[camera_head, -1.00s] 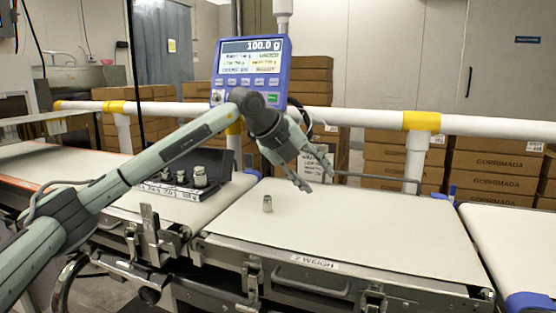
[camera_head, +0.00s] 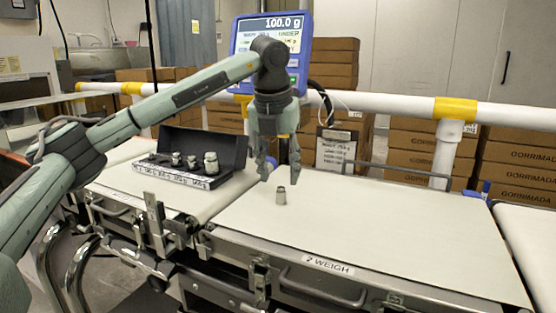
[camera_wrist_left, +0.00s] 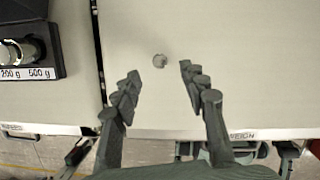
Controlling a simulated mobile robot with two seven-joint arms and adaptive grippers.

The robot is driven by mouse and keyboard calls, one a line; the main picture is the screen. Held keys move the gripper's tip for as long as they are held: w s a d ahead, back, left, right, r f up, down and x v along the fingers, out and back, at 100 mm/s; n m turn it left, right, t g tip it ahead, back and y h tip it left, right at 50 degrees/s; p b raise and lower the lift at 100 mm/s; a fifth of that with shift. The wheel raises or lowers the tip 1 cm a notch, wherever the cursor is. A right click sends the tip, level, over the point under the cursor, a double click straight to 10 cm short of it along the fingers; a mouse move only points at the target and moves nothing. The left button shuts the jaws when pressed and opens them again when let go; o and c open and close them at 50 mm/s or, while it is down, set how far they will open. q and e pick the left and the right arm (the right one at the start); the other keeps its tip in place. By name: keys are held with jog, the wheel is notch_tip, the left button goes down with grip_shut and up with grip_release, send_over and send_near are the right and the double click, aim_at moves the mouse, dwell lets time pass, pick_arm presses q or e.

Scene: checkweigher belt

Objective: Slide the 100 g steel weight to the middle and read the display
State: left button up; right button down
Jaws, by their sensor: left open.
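A small steel weight (camera_head: 281,195) stands upright on the weigh belt (camera_head: 370,222), left of the belt's middle. It also shows from above in the left wrist view (camera_wrist_left: 160,61). My left gripper (camera_head: 279,178) is open and points down, just above and behind the weight in the head view. In the left wrist view its open fingers (camera_wrist_left: 157,80) are apart, with the weight beyond and between the fingertips, untouched. The blue display (camera_head: 300,45) reads 100.0 g on its top line; my arm covers part of its lower screen. My right gripper is not in view.
A black weight case (camera_head: 225,143) with several steel weights stands on the left belt; its label shows 200 g and 500 g in the wrist view. A white rail (camera_head: 395,105) runs behind the belts. The weigh belt's right side is clear.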

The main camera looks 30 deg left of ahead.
aim_at(280, 188)
pick_arm(q)
jog(key=shift+x, duration=2.55)
jog(key=shift+w, duration=0.1)
jog(key=shift+c, duration=0.5)
grip_shut()
